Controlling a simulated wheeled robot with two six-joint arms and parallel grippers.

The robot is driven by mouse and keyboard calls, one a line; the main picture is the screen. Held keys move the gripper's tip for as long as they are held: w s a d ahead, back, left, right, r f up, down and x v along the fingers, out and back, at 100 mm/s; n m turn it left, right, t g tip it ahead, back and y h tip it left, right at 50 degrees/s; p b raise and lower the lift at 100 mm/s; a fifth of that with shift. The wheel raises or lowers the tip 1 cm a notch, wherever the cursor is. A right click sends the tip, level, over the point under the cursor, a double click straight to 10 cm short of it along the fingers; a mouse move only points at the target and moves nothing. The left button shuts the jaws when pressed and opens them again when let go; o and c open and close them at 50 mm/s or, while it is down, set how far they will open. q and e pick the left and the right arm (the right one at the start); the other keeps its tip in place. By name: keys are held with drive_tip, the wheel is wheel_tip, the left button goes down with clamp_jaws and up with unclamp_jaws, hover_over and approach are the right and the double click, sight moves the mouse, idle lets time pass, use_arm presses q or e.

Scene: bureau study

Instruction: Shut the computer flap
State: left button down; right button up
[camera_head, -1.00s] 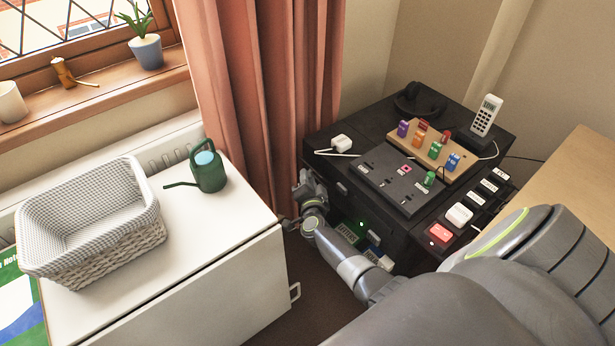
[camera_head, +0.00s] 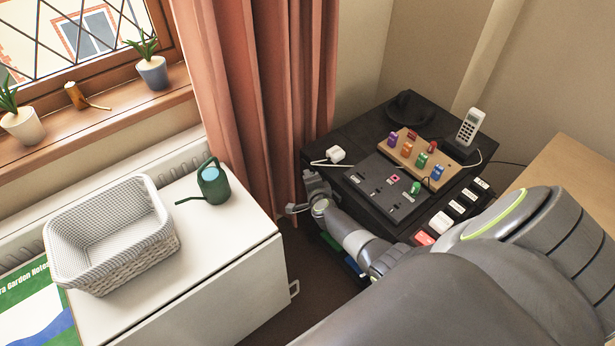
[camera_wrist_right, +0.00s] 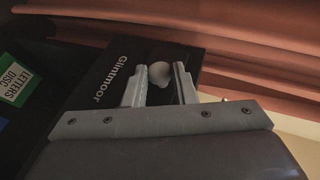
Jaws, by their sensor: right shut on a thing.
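The black computer (camera_head: 350,182) stands at the right against the wall, with a panel of switches on top. Its flap (camera_wrist_right: 108,90), a dark panel marked "Glintmoor", shows in the right wrist view with a pale round knob (camera_wrist_right: 159,75). My right gripper (camera_wrist_right: 159,88) has its two fingers on either side of the knob and is shut on it. In the head view the right gripper (camera_head: 300,207) is at the computer's left front corner, by the curtain. The arm hides most of the computer's front, so the flap's angle is hard to tell. My left gripper is not in view.
A white cabinet (camera_head: 215,275) with a wicker basket (camera_head: 125,255) and green watering can (camera_head: 214,184) stands left. The pink curtain (camera_head: 270,100) hangs close behind the gripper. Coloured blocks and a white phone (camera_head: 469,127) are on the computer. A green label (camera_wrist_right: 15,82) shows beside the flap.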

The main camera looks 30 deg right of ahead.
drive_tip(key=shift+d+r+m+p, duration=0.15)
drive_tip(key=shift+d+m+p, duration=0.1)
drive_tip(key=shift+m+p, duration=0.05)
idle(0.4)
drive_tip(key=o, duration=1)
drive_tip(key=shift+c, duration=0.2)
